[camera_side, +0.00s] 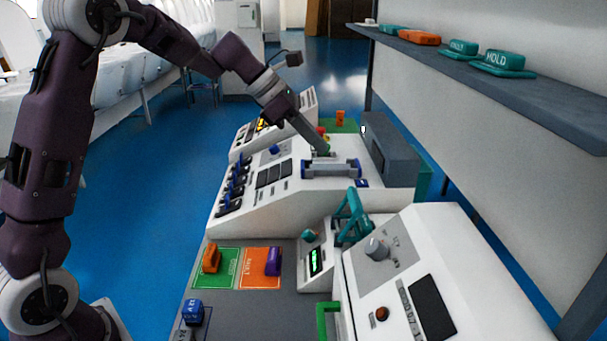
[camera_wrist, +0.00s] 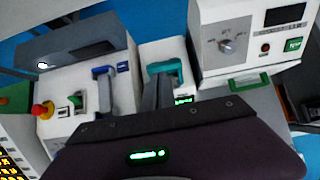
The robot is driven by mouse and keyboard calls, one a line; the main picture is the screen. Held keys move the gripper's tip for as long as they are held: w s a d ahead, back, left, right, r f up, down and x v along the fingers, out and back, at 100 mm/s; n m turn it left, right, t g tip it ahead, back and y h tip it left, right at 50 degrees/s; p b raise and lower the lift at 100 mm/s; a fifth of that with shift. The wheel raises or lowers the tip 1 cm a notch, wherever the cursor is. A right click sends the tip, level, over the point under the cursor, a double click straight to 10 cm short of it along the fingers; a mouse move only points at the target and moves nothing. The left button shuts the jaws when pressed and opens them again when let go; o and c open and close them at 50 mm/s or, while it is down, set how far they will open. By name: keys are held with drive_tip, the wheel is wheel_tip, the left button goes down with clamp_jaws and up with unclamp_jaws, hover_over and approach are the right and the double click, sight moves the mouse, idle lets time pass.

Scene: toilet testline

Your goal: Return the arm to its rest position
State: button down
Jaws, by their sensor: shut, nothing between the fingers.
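My gripper (camera_side: 322,149) is at the end of my purple arm, which reaches out over the white sloped control console (camera_side: 265,200). Its fingers are shut with nothing between them. The tip is close to the far part of the console, near a grey-blue handle bar (camera_side: 331,168); I cannot tell whether it touches. In the wrist view, the dark gripper body fills the lower middle, and the shut fingers (camera_wrist: 157,92) point up toward a teal handle (camera_wrist: 165,68).
A teal lever (camera_side: 352,217) and a white box with a knob (camera_side: 376,248) stand nearer. Orange (camera_side: 211,258) and purple (camera_side: 273,262) pieces sit on coloured pads. A shelf (camera_side: 500,90) with mold blocks runs along the right. A red button (camera_wrist: 42,110) is near the gripper. Blue floor lies open at left.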

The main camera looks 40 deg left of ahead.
drive_tip(key=s+d+r+m+y, duration=0.1)
drive_tip(key=s+d+r+m, duration=0.2)
drive_tip(key=s+m, duration=0.45)
drive_tip(key=s+d+r+m+y, duration=0.1)
drive_tip(key=s+d+r+m, duration=0.3)
drive_tip(key=s, duration=0.6)
drive_tip(key=s+a+f+m+y, duration=0.1)
drive_tip(key=s+a+f+m, duration=0.1)
drive_tip(key=s+m, duration=0.5)
drive_tip(key=s+a+f+m+y, duration=0.1)
drive_tip(key=s+f+m, duration=0.3)
drive_tip(key=s+m, duration=0.4)
drive_tip(key=s+y, duration=0.1)
drive_tip(key=s, duration=0.3)
drive_tip(key=shift+a+f+y, duration=0.3)
drive_tip(key=shift+a+f, duration=0.1)
